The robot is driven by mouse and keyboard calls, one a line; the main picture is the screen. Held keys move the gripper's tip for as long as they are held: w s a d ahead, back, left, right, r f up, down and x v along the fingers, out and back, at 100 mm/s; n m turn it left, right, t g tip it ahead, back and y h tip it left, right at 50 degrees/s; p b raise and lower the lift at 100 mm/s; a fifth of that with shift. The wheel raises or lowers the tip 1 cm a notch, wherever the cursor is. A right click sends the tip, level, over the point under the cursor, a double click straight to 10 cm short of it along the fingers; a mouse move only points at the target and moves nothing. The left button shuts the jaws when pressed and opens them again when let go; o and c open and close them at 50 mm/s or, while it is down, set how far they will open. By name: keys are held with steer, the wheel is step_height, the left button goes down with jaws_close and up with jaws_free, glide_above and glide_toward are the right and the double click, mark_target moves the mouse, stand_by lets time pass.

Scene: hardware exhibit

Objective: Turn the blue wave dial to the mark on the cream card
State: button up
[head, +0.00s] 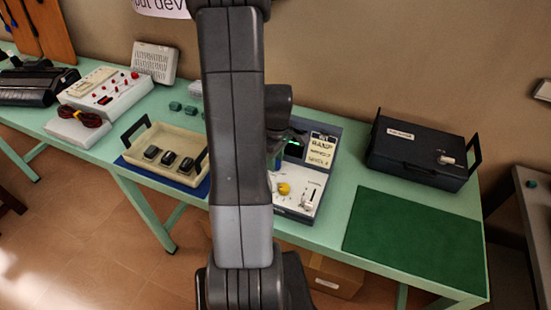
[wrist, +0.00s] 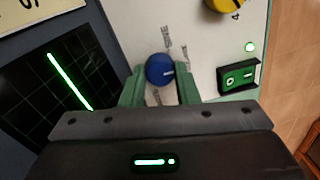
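The blue wave dial (wrist: 160,70) sits on the white panel of the instrument, with a pale pointer line toward the right of the picture. My gripper (wrist: 160,72) has its two green fingers on either side of the dial, with what look like narrow gaps; it seems open around it. Small printed labels around the dial are partly hidden by the fingers. The cream card (head: 321,150) stands at the back of the instrument in the head view, and its corner shows in the wrist view (wrist: 18,14).
A yellow knob (wrist: 229,3) and a lit green switch (wrist: 238,77) are near the dial. A dark screen (wrist: 55,85) shows a slanted green line. A tray (head: 190,144) stands left, a black case (head: 418,148) right, with a green mat (head: 400,232) before it.

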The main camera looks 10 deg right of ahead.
mark_target(279, 161)
steer(key=shift+m, duration=0.3)
steer(key=m+b, duration=0.1)
steer(key=m, duration=0.2)
steer(key=shift+b, duration=0.3)
steer(key=m+b, duration=0.1)
steer(key=m, duration=0.4)
steer(key=shift+d+m, duration=0.1)
steer(key=shift+m, duration=0.2)
steer(key=o, duration=0.7)
step_height(279, 161, up, 14)
steer(key=shift+d, duration=0.35)
steer(key=shift+f, duration=0.1)
